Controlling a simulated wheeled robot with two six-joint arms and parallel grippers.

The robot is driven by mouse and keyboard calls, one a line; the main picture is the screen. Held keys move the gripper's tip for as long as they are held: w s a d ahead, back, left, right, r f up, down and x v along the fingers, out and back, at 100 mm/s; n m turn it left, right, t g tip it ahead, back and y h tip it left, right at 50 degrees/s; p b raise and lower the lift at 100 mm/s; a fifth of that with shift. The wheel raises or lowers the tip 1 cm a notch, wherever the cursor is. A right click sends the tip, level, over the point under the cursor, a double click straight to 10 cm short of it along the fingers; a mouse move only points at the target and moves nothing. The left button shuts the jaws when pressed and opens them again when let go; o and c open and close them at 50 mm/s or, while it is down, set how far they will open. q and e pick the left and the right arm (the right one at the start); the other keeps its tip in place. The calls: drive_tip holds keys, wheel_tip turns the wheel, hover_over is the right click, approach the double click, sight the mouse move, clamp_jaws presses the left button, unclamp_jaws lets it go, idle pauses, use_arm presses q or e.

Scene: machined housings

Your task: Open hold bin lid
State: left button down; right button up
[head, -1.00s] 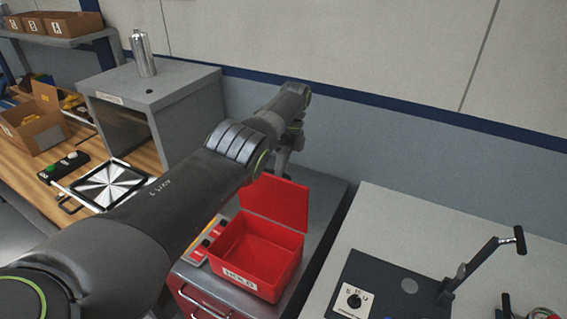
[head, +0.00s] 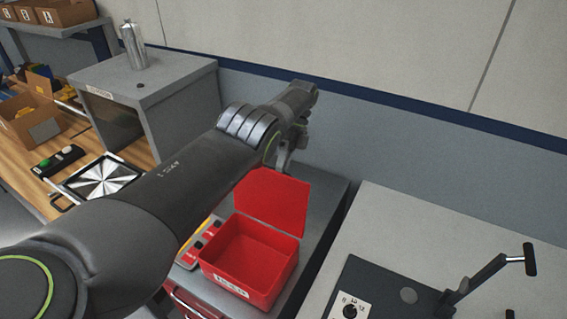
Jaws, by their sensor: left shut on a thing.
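The red hold bin (head: 262,291) stands on a grey cabinet top, with a white label on its front. Its interior is open to view and looks empty. The red lid (head: 272,200) is hinged up along the back edge and stands roughly upright, leaning back. My left arm reaches in from the left above the bin. My left gripper (head: 283,160) is shut on the lid at its upper edge; the fingertips are partly hidden behind the lid and wrist. My right gripper is not in view.
A grey box-shaped housing (head: 165,95) with a metal cylinder (head: 132,46) on top stands behind my arm. A black fixture with an upright lever (head: 490,272) sits on the right bench (head: 400,235). A wall runs close behind the bin.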

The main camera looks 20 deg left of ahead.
use_arm(q)
drive_tip(key=shift+f, duration=0.45)
idle(0.3)
drive_tip(key=c, duration=1.8)
unclamp_jaws()
drive_tip(key=o, duration=0.3)
drive_tip(key=shift+a, duration=0.1)
drive_tip(key=shift+w+r, duration=0.1)
drive_tip(key=shift+r, duration=0.05)
drive_tip(key=shift+w, duration=0.1)
